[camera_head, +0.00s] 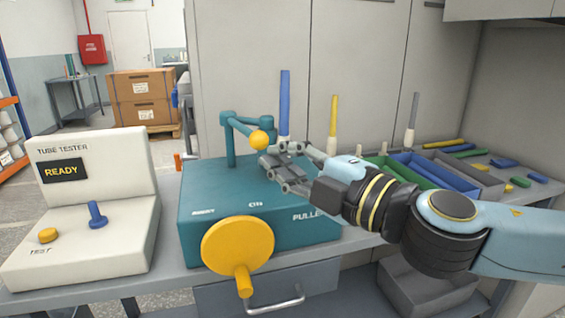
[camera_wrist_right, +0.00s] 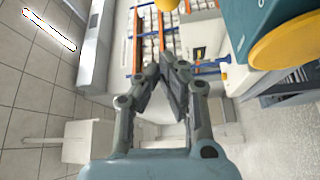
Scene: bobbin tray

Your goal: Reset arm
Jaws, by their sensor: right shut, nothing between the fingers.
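A teal machine (camera_head: 225,195) stands on the bench with a teal arm (camera_head: 232,140) on top, ending in a yellow ball knob (camera_head: 259,140). The knob also shows at the top edge of the right wrist view (camera_wrist_right: 167,4). My right gripper (camera_head: 268,159) reaches in from the right over the machine top, its fingertips close to the knob in the picture. In the right wrist view the fingers (camera_wrist_right: 163,72) meet at the tips with nothing between them, and the knob lies beyond them, outside the fingers. My left gripper is not in view.
A large yellow hand wheel (camera_head: 237,245) projects from the machine's front. A white tube tester (camera_head: 95,165) reading READY stands left. Upright blue (camera_head: 285,100), yellow (camera_head: 334,115) and grey (camera_head: 413,108) rods stand behind. Coloured trays (camera_head: 435,170) lie to the right, behind my arm.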

